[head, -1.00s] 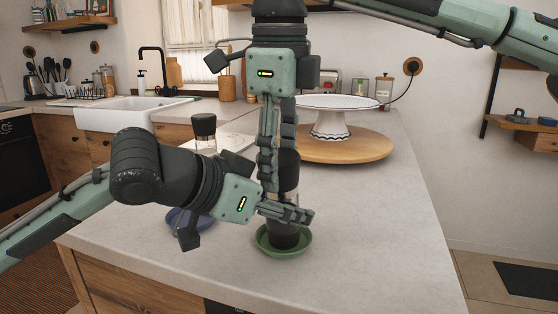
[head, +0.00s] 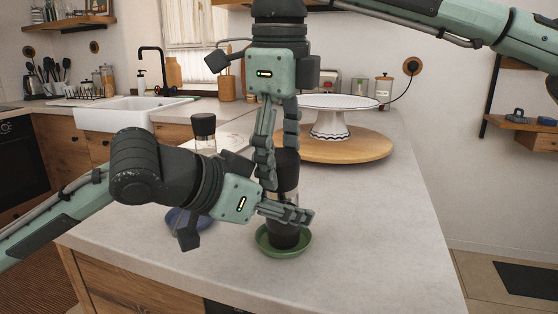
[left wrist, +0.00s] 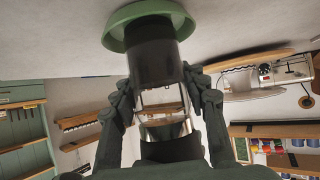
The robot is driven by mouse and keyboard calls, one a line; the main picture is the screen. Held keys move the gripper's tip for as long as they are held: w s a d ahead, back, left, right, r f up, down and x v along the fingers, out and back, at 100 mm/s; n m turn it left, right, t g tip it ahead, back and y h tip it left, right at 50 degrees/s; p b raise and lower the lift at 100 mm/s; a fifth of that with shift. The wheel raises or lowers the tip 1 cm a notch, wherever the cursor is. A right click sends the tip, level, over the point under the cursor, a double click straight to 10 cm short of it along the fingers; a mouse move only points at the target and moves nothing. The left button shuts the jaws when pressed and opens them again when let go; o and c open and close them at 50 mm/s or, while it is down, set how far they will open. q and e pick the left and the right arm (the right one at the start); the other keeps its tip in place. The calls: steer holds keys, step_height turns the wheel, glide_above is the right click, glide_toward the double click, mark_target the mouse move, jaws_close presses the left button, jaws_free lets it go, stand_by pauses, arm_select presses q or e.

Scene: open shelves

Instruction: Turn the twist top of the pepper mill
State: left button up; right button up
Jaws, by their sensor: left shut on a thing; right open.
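The pepper mill (head: 286,172) stands upright on a green saucer (head: 284,254), with a black twist top, a clear middle and a black base. My left gripper (head: 287,212) comes in from the left and is shut on the mill's body, above the base. In the left wrist view the mill (left wrist: 154,62) appears upside down between the fingers, with the saucer (left wrist: 125,18) at the top. My right gripper (head: 280,158) points down from above and is open, its fingers beside the twist top. The far finger is partly hidden behind the top.
A second mill-like container (head: 204,128) with a black top stands behind my left arm. A blue saucer (head: 178,221) is partly hidden by my left gripper. A white cake stand (head: 331,125) on a round wooden board (head: 350,150) is behind. The counter's right side is clear.

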mark_target(277, 155)
steer(key=shift+s+a, duration=0.1)
steer(key=n, duration=0.3)
steer(key=shift+n, duration=0.4)
steer(key=n, duration=0.4)
steer(key=shift+g, duration=0.3)
steer(key=n, duration=0.8)
steer(key=shift+g, duration=0.3)
step_height(277, 155, up, 12)
steer(key=m, duration=1.8)
steer(key=shift+s, duration=0.15)
